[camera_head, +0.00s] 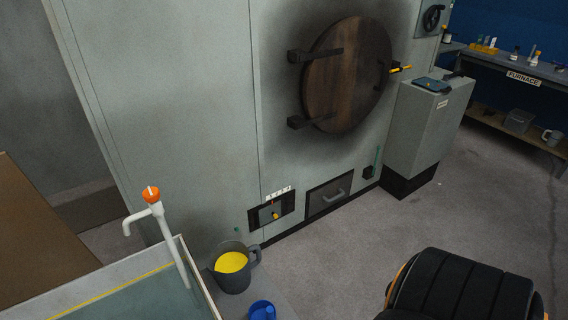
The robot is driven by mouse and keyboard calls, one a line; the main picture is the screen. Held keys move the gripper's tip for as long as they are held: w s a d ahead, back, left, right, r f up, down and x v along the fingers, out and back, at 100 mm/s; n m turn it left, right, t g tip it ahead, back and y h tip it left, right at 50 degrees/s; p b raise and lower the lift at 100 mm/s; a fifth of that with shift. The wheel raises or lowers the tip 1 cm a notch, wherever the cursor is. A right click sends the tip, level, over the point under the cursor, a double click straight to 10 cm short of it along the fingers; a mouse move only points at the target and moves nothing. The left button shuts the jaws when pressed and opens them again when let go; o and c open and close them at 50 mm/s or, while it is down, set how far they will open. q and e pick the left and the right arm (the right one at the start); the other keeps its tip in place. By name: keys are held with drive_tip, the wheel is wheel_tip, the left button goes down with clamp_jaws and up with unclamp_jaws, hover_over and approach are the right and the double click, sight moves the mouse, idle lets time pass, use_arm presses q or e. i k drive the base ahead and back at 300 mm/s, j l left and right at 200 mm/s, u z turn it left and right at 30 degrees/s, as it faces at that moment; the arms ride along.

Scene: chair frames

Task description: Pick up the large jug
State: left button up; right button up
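A dark grey jug (233,282) stands upright at the lower middle of the head view, with yellow content showing inside its open top. Its handle is on its right side. A smaller blue cup or jug (262,311) stands in front of it and to the right, cut off by the bottom edge. Another grey jug (551,137) is far off on the lower shelf at the right. The grey jug with yellow content looks the largest of these.
A glass-sided tank (130,287) with a white pump tap (158,212) stands left of the jug. Behind is the big grey furnace (180,110) with a round wooden door (348,75). A grey cabinet (430,125) stands right. The floor between (330,260) is clear.

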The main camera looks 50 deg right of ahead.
sight(229, 264)
drive_tip(key=k+z, duration=0.1)
drive_tip(key=z, duration=0.8)
drive_tip(key=u, duration=1.4)
drive_tip(key=z, duration=1.4)
drive_tip(key=i+l+u, duration=0.15)
drive_tip(key=l+u, duration=0.15)
drive_tip(key=l, duration=1)
drive_tip(key=l+u, duration=0.25)
drive_tip(key=l, duration=1)
drive_tip(key=i, duration=0.05)
